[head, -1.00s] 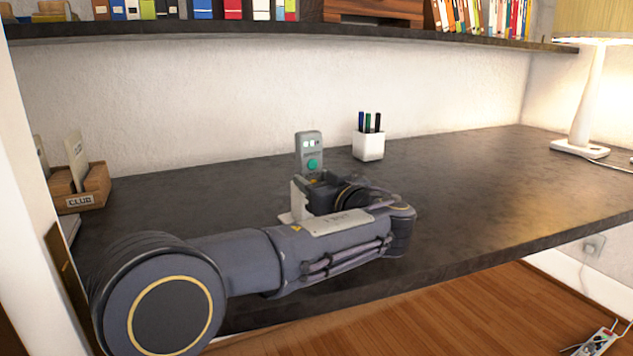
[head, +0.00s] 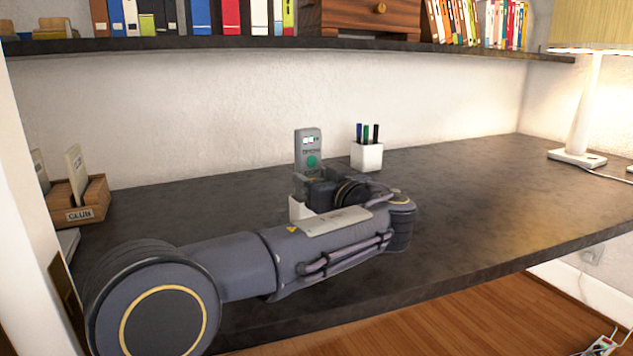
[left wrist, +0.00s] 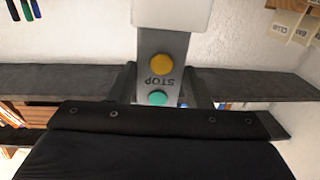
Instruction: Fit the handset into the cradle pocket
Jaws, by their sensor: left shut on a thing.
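The handset (head: 308,146) is a slim grey unit with a small screen and a green button, standing nearly upright above my left gripper (head: 316,180) in the head view. The left wrist view, upside down, shows its face (left wrist: 158,78) with orange and teal buttons and the word STOP between my fingers. My left gripper is shut on it. A white block, apparently the cradle (head: 298,209), shows beside and below the gripper, mostly hidden by my arm. It also covers the handset's lower end in the wrist view (left wrist: 172,13). I cannot tell whether that end is inside the pocket or behind it.
A white pen cup (head: 367,156) stands just right of the handset. A wooden card box (head: 88,210) is at the left and a lamp (head: 578,154) at the far right. A shelf (head: 200,45) overhangs the dark desk (head: 480,190), whose right half is mostly clear.

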